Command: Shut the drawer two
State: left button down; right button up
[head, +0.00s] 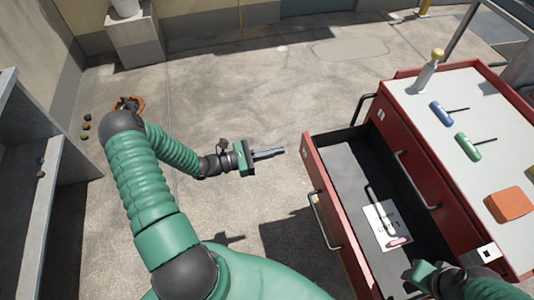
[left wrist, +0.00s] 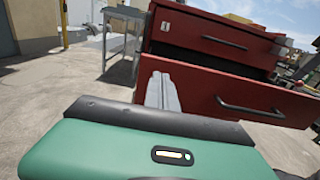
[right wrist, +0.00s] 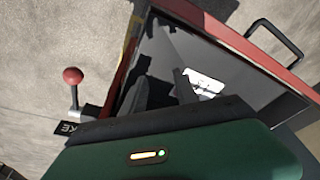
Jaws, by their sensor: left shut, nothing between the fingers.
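The red cabinet (head: 440,170) has a lower drawer (head: 314,185) pulled well out, with its handle (head: 325,222) on the front. I cannot read its label clearly. The upper drawer looks shut, with its handle (head: 415,180) above the open one. My left gripper (head: 280,151) is shut and empty, left of the open drawer's front and apart from it. The left wrist view shows the drawer front (left wrist: 210,95) beyond its fingers. My right gripper (head: 425,272) is over the open drawer's near end; its fingers are too dark to judge. The right wrist view shows the drawer's inside (right wrist: 225,50).
A white card (head: 385,222) with a pink item lies in the drawer. Tools, a bottle (head: 428,70) and an orange block (head: 509,203) are on the cabinet top. A red-knobbed lever (right wrist: 73,78) stands beside it.

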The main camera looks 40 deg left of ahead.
aim_at(306, 143)
pick_arm(q)
jog(key=b+x, duration=0.1)
jog(key=x, duration=0.6)
jog(key=shift+w+f, duration=0.1)
jog(key=shift+w, duration=0.05)
jog(key=shift+w+d, duration=0.2)
jog(key=shift+a, duration=0.15)
